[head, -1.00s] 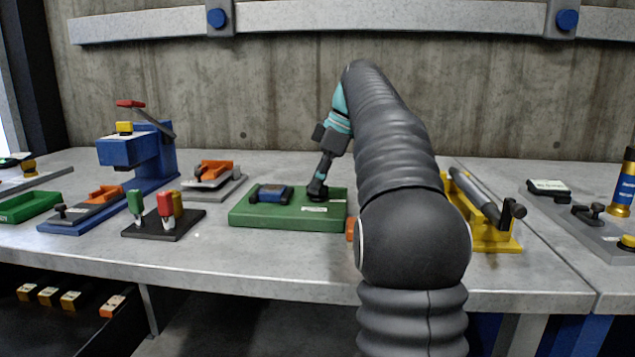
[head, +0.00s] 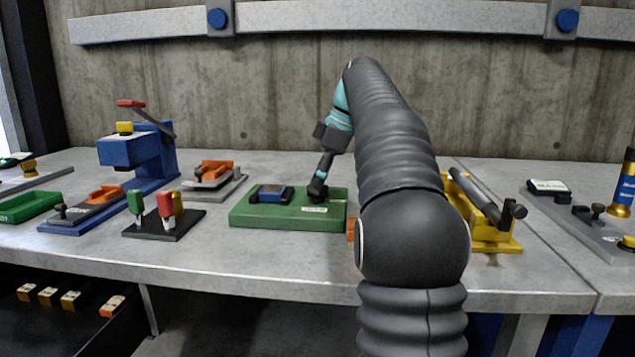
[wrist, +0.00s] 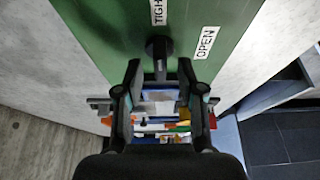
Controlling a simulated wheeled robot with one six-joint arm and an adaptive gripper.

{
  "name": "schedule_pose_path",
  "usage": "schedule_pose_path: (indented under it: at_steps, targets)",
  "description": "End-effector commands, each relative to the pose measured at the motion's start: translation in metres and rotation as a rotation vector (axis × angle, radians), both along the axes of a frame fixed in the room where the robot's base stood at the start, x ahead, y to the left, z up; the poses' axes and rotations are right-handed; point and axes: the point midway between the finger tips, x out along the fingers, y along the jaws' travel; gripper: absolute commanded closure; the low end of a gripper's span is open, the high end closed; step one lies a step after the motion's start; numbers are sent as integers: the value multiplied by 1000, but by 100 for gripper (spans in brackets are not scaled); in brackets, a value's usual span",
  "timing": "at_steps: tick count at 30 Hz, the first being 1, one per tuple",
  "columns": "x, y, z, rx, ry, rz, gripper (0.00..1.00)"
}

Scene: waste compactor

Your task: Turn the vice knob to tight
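My gripper (head: 318,188) points down at the base's right part and hides most of the knob there. In the wrist view, the black knob (wrist: 158,47) stands on the green base (wrist: 110,35) near labels reading "TIGH…", cut off by the frame, and "OPEN". My gripper's fingers (wrist: 160,68) are apart, one to each side of the knob's line. Contact with the knob cannot be told.
A yellow fixture with a dark cylinder (head: 480,198) stands to the right, partly behind my arm. A black block with red and green knobs (head: 160,222) and a blue press (head: 130,150) stand to the left. The bench front (head: 270,265) is clear.

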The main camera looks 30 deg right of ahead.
Motion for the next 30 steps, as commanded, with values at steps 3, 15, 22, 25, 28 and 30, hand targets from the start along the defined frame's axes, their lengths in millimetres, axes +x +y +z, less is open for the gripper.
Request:
schedule_pose_path:
  at_steps: [3,15,22,25,28,30]
  targets:
    - [-2,-4,11,-1,-2,-1,61]
    - [-37,-57,22,1,2,-5,61]
    - [-60,-91,22,0,0,-3,61]
    - [-66,-100,23,0,0,-2,61]
    - [-69,-106,22,1,1,0,61]
    - [-71,-107,22,1,1,0,61]
